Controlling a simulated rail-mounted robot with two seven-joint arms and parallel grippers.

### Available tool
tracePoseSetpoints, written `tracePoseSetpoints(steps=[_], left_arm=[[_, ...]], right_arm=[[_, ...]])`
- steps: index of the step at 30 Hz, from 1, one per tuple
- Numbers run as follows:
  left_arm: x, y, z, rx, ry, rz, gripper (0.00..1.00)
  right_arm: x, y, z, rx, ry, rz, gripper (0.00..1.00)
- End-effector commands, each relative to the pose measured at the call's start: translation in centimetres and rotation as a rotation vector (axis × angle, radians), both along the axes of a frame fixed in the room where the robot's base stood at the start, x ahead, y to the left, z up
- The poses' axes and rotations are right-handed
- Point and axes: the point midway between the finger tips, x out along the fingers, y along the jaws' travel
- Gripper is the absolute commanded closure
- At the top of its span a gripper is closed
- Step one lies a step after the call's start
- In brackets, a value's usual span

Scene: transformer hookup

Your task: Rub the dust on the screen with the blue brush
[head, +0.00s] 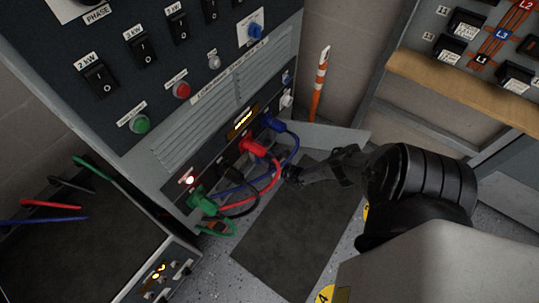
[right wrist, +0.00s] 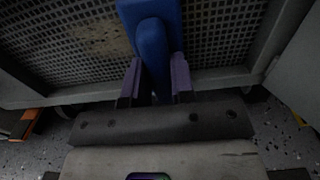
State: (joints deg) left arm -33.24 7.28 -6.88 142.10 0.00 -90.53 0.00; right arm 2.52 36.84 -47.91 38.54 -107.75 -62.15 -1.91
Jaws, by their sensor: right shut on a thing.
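The blue brush (right wrist: 153,40) is held upright between the two purple fingers of my right gripper (right wrist: 157,82) in the right wrist view. The gripper is shut on it. Behind the brush is the screen (right wrist: 225,30), a dark perforated grille in a grey frame. A tan dusty patch (right wrist: 95,40) shows on the screen just left of the brush, which hides part of it. I cannot tell whether the brush touches the screen. My right arm reaches in from the right in the head view, where I cannot make out the brush or screen. My left gripper is not in view.
A control cabinet (head: 165,85) with switches stands at the left. Red, blue, black and green cables (head: 270,185) hang from its lower panel close to my right arm. An orange and white post (head: 320,85) stands behind. A dark mat (head: 285,250) lies on the floor.

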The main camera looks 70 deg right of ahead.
Motion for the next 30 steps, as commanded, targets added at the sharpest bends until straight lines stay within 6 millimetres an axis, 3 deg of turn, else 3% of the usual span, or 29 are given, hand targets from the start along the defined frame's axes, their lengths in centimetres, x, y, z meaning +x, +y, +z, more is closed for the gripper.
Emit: tracePoseSetpoints(steps=[30], left_arm=[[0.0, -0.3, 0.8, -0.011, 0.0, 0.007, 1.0]], right_arm=[[1.8, 4.9, 0.1, 0.001, -0.003, 0.0, 0.96]])
